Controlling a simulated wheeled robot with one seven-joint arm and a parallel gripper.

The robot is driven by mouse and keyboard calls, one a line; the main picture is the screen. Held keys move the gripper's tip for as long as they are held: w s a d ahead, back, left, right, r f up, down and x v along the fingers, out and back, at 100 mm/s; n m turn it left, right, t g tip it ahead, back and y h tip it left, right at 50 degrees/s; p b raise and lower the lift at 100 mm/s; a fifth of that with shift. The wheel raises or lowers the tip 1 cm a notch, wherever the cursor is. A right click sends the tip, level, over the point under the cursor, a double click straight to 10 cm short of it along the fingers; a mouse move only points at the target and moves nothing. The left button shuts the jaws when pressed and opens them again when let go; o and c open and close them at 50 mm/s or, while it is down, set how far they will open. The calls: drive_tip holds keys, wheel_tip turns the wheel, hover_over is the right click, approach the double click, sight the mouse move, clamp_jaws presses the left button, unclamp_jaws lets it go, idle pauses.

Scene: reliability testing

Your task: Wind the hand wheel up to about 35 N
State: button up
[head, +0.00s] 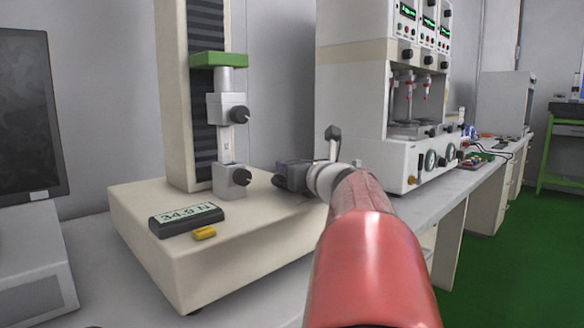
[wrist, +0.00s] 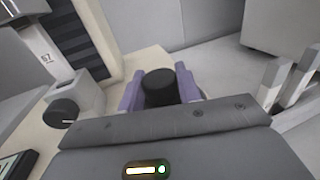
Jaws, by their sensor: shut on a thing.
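The test stand has a cream base (head: 150,250) and a column with a green crosshead (head: 220,60). An upper clamp (head: 226,108) and a lower clamp (head: 230,180) hold a small pale strip between them. The readout (head: 186,217) on the base shows about 34.9 N. My gripper (head: 285,177) is low at the right of the column, over the base. In the wrist view its purple fingers are shut on the hand wheel (wrist: 160,88), seen as a black round knob. In the head view my gripper hides the wheel.
The lower clamp's black knob (wrist: 60,114) is just left of my gripper. A white instrument (head: 355,150) stands behind my arm, and a monitor (head: 30,115) is at the left.

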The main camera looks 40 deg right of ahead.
drive_tip(key=o, duration=0.9)
drive_tip(key=shift+o, duration=0.2)
drive_tip(key=s, duration=0.2)
drive_tip(key=s+a, duration=0.1)
drive_tip(key=s, duration=0.4)
drive_tip(key=shift+s+a, duration=0.2)
drive_tip(key=shift+s, duration=0.1)
